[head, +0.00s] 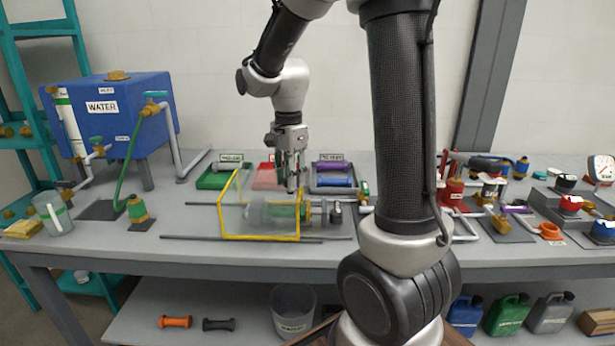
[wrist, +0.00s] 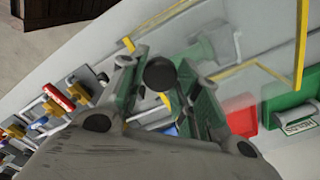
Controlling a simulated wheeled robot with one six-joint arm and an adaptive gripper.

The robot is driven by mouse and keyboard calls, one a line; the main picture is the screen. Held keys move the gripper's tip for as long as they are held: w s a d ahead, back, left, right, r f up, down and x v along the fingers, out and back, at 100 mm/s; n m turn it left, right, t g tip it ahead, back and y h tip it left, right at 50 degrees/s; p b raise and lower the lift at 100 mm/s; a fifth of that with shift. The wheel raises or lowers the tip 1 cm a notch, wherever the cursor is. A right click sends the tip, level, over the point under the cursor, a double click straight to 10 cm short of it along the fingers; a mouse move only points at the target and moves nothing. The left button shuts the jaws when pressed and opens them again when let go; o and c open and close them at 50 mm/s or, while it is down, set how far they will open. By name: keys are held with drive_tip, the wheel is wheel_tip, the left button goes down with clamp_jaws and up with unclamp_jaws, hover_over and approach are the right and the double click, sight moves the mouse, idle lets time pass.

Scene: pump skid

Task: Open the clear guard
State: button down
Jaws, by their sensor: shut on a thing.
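The clear guard (head: 258,237), a see-through cover with yellow edging, stands at the middle of the bench around a clear and green cylindrical part (head: 287,211). Its yellow edging also shows in the wrist view (wrist: 301,42). My gripper (head: 292,187) is at the guard's upper right side, pointing down. In the wrist view my gripper (wrist: 160,82) has its fingers closed on a dark round knob (wrist: 159,73). The join between knob and guard is hidden by the fingers.
A green tray (head: 212,180), a red tray (head: 268,178) and a dark tray (head: 333,188) lie behind the guard. A blue water tank (head: 125,125) stands at left. Valves and pipes crowd the right. Grey rails (head: 190,237) run along the guard's base.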

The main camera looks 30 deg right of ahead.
drive_tip(key=w+a, duration=0.3)
drive_tip(key=a, duration=0.1)
drive_tip(key=w+a, duration=0.3)
drive_tip(key=a, duration=0.2)
drive_tip(key=w+a, duration=0.3)
drive_tip(key=a, duration=0.2)
drive_tip(key=shift+w, duration=0.2)
drive_tip(key=c, duration=1)
unclamp_jaws()
drive_tip(key=shift+c, duration=0.2)
wheel_tip(320, 180, up, 12)
